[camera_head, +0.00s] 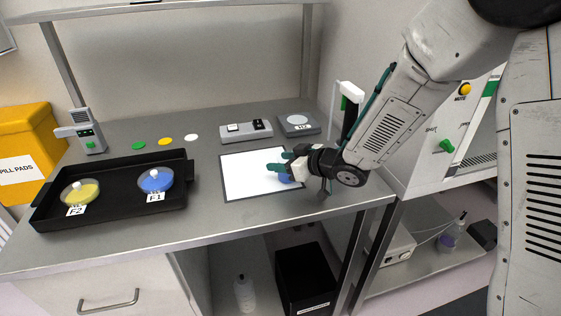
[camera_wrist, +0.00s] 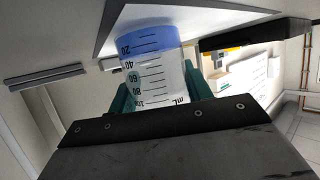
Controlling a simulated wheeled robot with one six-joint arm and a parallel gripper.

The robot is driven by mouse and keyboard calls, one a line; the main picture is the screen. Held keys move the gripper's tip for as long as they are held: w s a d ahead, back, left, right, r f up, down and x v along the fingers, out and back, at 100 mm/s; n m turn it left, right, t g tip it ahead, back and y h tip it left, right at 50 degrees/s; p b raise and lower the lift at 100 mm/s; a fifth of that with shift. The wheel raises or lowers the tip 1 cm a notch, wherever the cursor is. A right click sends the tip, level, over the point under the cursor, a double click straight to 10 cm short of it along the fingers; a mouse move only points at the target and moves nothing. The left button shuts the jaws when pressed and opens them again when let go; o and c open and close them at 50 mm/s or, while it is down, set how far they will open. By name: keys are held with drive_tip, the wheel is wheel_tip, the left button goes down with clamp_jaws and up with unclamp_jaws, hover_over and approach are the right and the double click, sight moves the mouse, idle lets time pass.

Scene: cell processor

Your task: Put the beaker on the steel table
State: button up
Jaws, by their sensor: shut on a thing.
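The clear beaker (camera_wrist: 152,72) has black mL marks and blue liquid at its bottom. My gripper (camera_wrist: 158,92) is shut around its sides, with a green finger on each side. In the head view the beaker (camera_head: 287,178) shows only as a bit of blue below my gripper (camera_head: 284,163), over the white dark-edged mat (camera_head: 240,172). Most of it is hidden there by the fingers. I cannot tell whether its base touches the mat. The steel table (camera_head: 215,212) lies under the mat.
A black tray (camera_head: 112,210) at the left holds a yellow dish (camera_head: 80,193) and a blue dish (camera_head: 155,181). A grey balance-like device (camera_head: 298,124) and a small switch box (camera_head: 246,131) stand behind the mat. Bare steel shows between tray and mat. A white cabinet (camera_head: 420,165) stands right.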

drive_tip(key=shift+f, duration=0.1)
drive_tip(key=o, duration=1.4)
drive_tip(key=shift+a, duration=0.1)
drive_tip(key=shift+s+r, duration=0.1)
drive_tip(key=shift+r, duration=0.1)
drive_tip(key=v, duration=1.2)
